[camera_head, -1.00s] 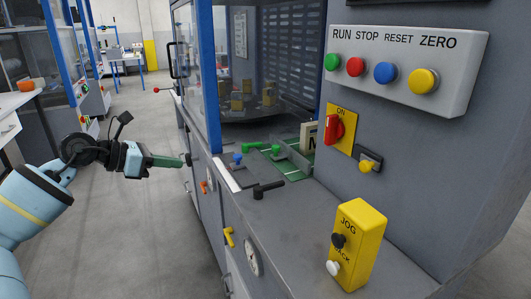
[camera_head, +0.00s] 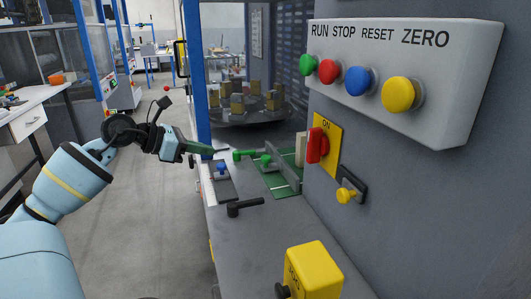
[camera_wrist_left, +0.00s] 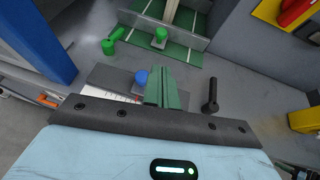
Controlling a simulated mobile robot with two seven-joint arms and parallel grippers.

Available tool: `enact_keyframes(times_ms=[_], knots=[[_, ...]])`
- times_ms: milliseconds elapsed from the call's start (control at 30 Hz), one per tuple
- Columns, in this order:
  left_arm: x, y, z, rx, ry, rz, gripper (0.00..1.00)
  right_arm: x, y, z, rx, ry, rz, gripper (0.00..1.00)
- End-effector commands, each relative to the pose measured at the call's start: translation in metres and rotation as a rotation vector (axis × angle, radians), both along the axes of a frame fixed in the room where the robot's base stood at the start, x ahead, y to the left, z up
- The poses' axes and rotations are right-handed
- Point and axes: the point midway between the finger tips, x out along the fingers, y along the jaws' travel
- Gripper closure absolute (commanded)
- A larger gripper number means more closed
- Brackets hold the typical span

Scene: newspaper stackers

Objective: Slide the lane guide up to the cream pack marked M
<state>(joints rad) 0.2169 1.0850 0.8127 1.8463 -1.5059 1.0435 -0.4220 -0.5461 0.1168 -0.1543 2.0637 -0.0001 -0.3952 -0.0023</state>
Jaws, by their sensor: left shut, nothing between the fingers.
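The cream pack (camera_head: 300,150) stands upright on the green lane bed (camera_head: 270,185), partly behind the red switch; its M mark is not readable now. It also shows at the top of the left wrist view (camera_wrist_left: 172,12). The lane guide looks like the low grey plate (camera_wrist_left: 188,37) across the green bed, with a green knob (camera_wrist_left: 160,36) at it. My left gripper (camera_head: 212,150) is shut and empty, just left of the machine's ledge. Its green fingers (camera_wrist_left: 168,88) point toward the guide, apart from it. My right gripper is not in view.
A blue knob (camera_head: 222,168) sits by a white scale (camera_wrist_left: 112,97), close to my fingers. A green handle (camera_head: 243,155) and a black lever (camera_head: 245,206) stick up from the ledge. A yellow jog box (camera_head: 312,270) stands in front. Buttons line the panel at right.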

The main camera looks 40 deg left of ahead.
Motion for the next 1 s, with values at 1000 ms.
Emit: enact_keyframes(times_ms=[1000], knots=[[0.069,-0.022,-0.033,-0.001,-0.002,0.000,1.00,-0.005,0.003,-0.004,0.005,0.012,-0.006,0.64]])
